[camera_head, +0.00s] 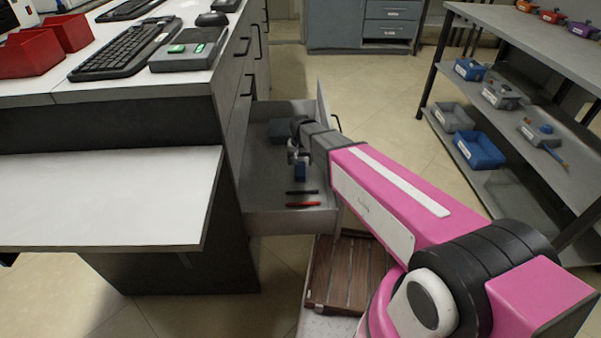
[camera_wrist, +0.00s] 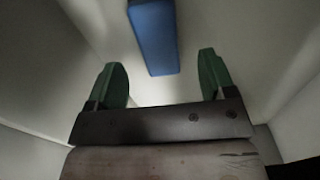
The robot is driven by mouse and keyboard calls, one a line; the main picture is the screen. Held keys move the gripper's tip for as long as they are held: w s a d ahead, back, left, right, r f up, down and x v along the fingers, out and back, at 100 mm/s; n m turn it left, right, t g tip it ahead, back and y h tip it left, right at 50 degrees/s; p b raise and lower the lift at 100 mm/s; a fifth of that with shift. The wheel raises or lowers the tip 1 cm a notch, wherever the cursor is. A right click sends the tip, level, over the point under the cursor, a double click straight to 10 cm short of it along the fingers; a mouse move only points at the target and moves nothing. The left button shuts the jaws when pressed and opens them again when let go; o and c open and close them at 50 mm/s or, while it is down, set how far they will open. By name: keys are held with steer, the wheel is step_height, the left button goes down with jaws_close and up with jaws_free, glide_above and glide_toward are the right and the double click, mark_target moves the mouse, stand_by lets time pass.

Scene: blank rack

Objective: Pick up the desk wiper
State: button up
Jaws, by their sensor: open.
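In the wrist view the blue wiper (camera_wrist: 154,38) lies ahead of my fingers, cut off by the top edge of the picture. My gripper (camera_wrist: 160,82) is open, its two green fingers apart and nothing between them. The wiper lines up roughly with the gap between the fingers. In the head view my gripper (camera_head: 293,154) is inside the drawer, near the wiper, and partly hidden by my wrist.
A black pen (camera_head: 302,192) and a red pen (camera_head: 303,204) lie near the drawer's front. A dark grey item (camera_head: 281,130) lies at its back. The drawer walls stand close around my gripper. A desk (camera_head: 130,190) is left; a shelf rack (camera_head: 530,120) with bins is right.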

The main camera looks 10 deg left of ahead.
mark_target(300, 168)
step_height(300, 168, down, 5)
steer(key=shift+r, duration=0.1)
steer(key=c, duration=1)
steer(key=shift+r, duration=0.55)
step_height(300, 168, up, 3)
steer(key=shift+d+f, duration=0.1)
steer(key=shift+f, duration=0.1)
steer(key=s+a+r, duration=0.2)
steer(key=s, duration=0.1)
steer(key=s+a+r, duration=0.2)
steer(key=s+r, duration=0.1)
steer(key=s+a+r, duration=0.2)
steer(key=s, duration=0.2)
steer(key=shift+r, duration=0.15)
